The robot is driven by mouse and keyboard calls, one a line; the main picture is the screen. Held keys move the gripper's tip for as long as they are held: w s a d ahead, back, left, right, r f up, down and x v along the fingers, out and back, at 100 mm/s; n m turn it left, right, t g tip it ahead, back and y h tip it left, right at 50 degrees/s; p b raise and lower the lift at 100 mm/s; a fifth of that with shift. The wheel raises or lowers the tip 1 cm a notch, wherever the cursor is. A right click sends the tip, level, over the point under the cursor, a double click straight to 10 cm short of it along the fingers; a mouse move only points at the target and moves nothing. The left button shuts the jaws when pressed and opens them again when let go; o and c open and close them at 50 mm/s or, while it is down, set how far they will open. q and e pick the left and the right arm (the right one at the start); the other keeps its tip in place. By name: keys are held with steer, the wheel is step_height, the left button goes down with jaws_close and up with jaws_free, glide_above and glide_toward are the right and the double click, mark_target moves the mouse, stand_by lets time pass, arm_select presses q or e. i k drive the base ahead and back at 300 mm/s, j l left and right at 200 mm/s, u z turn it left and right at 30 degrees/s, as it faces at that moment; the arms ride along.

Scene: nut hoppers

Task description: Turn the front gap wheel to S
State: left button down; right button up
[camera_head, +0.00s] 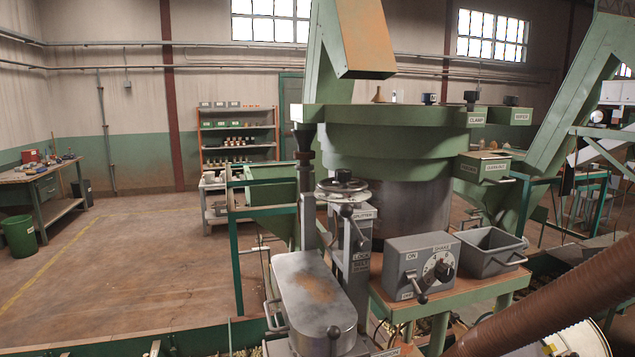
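A small grey handwheel (342,187) with a dark hub sits on top of the grey splitter post (358,230), in front of the big green drum (385,145). It is the only wheel of this kind I can make out. I cannot tell whether it is the front gap wheel. No S mark or pointer is readable on it. A label on the post reads SPLITTER, with a smaller plate reading LOCK below it. Neither of my grippers shows in the head view.
A grey SHAKE control box (421,267) with dial and lever stands right of the post, beside a grey bin (488,249). A grey metal housing (314,297) lies in front. A brown ribbed hose (560,298) crosses the lower right. Open floor (120,260) lies left.

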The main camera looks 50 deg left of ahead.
mark_target(343, 176)
steer(key=u, duration=1.9)
steer(key=i+j, duration=0.05)
